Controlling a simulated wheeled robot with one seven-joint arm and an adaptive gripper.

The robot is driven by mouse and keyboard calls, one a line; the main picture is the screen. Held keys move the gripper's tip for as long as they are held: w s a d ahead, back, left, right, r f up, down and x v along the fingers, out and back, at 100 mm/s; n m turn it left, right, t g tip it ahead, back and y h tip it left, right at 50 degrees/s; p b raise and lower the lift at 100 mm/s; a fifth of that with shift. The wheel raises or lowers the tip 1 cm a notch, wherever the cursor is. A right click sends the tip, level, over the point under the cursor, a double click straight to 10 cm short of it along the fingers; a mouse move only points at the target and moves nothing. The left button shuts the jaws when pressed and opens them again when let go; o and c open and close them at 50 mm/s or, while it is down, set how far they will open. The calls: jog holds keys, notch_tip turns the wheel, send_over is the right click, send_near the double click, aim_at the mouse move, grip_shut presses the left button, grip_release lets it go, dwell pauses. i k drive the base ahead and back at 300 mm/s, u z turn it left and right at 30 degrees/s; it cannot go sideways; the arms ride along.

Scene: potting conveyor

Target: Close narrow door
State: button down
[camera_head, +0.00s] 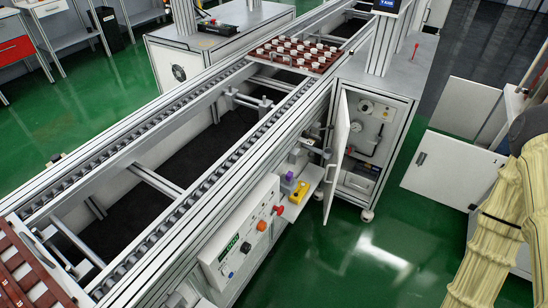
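A narrow white door (337,158) stands open at the left side of a cabinet (376,115) under the conveyor end, near the picture's middle. It swings out toward the camera and is seen nearly edge-on. The cabinet's inside shows a gauge, fittings and a dark box low down. My arm, in a beige fabric sleeve, is at the right edge, well apart from this door. My gripper is not in view.
At right, a white panel (452,166) with a small dark handle stands out over the floor, with another white panel (465,108) behind it. A control box (240,235) and a shelf with a yellow item (299,192) are left of the door. Green floor (375,250) in front is clear.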

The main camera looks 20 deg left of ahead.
aim_at(341, 128)
jog(key=u, duration=0.35)
jog(key=i, duration=1)
jog(key=z, duration=0.05)
